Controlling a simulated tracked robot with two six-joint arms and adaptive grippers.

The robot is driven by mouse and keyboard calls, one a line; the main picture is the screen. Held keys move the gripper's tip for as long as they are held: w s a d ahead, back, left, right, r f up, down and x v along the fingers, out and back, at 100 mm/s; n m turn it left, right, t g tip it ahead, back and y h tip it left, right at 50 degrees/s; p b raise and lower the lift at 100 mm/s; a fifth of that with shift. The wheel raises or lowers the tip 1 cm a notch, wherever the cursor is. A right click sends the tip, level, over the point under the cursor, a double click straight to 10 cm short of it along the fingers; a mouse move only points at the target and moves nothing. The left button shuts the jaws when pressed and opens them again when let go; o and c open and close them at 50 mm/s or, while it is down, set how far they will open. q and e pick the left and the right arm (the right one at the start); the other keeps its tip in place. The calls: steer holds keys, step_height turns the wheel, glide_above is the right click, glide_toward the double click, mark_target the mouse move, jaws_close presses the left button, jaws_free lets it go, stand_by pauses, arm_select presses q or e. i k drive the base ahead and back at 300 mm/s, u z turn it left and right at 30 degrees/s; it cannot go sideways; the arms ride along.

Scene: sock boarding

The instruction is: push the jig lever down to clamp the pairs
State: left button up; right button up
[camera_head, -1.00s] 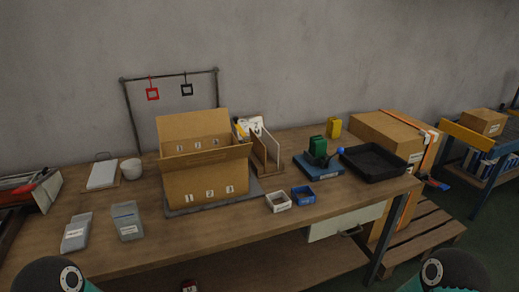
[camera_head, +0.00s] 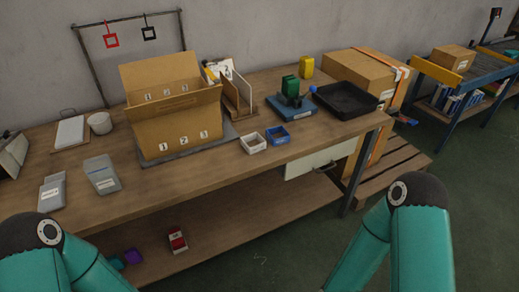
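The jig (camera_head: 291,107) is a blue base with a green block (camera_head: 290,86) on it, at the right part of the workbench. Its lever appears as a dark arm ending in a blue knob (camera_head: 313,89), standing up at the right of the green block. I cannot make out any sock pairs in the jig at this size. Both of my teal arms show at the bottom of the view, well in front of the jig, but neither gripper is in the picture.
A black tray (camera_head: 346,101) sits right of the jig and a yellow block (camera_head: 307,67) behind it. White (camera_head: 253,142) and blue (camera_head: 277,135) small bins stand in front. An open numbered carton (camera_head: 180,133) is to the left. The bench front (camera_head: 215,178) is mostly clear.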

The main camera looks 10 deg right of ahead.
mark_target(312, 89)
steer(key=u, duration=0.65)
steer(key=i, duration=0.2)
steer(key=z, duration=3.2)
steer(key=i, duration=3)
steer(key=u, duration=1.15)
